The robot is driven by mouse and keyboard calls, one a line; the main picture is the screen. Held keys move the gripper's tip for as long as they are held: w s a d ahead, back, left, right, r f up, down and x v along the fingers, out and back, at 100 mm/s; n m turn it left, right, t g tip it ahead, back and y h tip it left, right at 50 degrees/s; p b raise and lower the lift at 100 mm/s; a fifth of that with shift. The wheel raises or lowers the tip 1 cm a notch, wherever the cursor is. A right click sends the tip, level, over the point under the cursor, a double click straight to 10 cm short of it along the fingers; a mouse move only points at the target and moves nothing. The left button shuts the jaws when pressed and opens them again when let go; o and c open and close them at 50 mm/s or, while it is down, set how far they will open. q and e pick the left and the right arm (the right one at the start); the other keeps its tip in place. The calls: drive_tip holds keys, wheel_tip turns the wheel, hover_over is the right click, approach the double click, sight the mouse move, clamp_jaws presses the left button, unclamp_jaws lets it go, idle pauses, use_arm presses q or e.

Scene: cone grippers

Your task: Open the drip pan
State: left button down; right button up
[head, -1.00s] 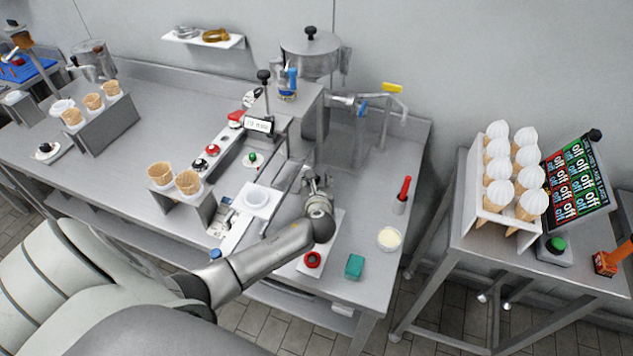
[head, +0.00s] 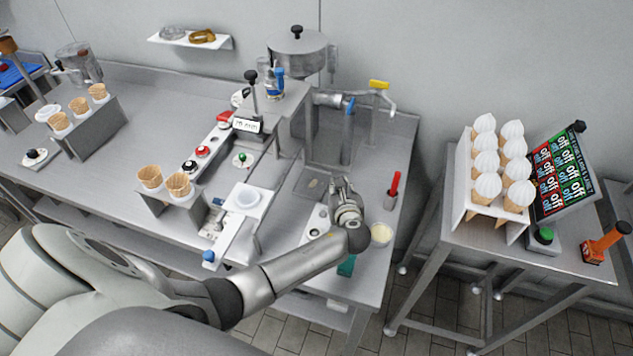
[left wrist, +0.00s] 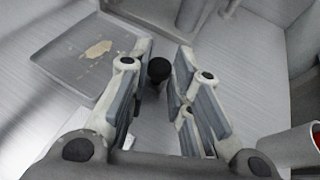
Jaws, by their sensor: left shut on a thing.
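The drip pan (left wrist: 70,50) is a shallow grey tray with a tan stain, at upper left in the left wrist view. In the head view the stained pan (head: 313,184) lies on the steel counter just left of my left gripper (head: 342,184). In the left wrist view a black round knob (left wrist: 159,69) sits between the fingers of my left gripper (left wrist: 158,82), which is shut on it. Whether the knob joins the pan is hidden. My right gripper is not in view.
A red-handled tool in a holder (head: 393,190) and a bowl (head: 381,234) stand right of my gripper. A machine with a hopper (head: 297,50) stands behind. A second table with a cone rack (head: 458,198) is at right, across a floor gap.

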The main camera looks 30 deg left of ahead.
use_arm(q)
drive_tip(key=d, duration=0.3)
drive_tip(key=shift+w+d, duration=0.25)
drive_tip(key=shift+w, duration=0.15)
drive_tip(key=c, duration=1.3)
unclamp_jaws()
